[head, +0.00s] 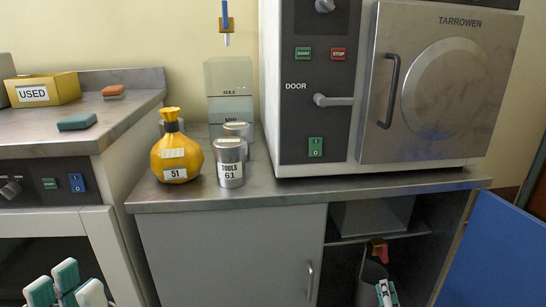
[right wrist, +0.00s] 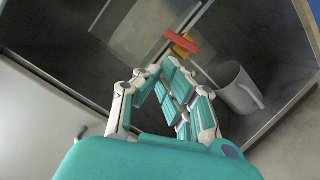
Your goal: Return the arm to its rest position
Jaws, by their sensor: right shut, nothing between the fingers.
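My right gripper (head: 387,290) is low in the open right part of the cabinet under the counter, at the bottom of the head view. In the right wrist view, its teal and white fingers (right wrist: 165,75) are drawn together with nothing held. A grey mug (right wrist: 238,88) stands just to the right of the fingers in that view, apart from them. My left gripper (head: 66,288) shows only its fingertips at the bottom left of the head view; they are spread apart and empty. The rest of it is out of frame.
The cabinet (head: 345,238) has an inner shelf and a blue open door (head: 490,255) at right. A red and yellow item (head: 379,250) is inside, near the mug.

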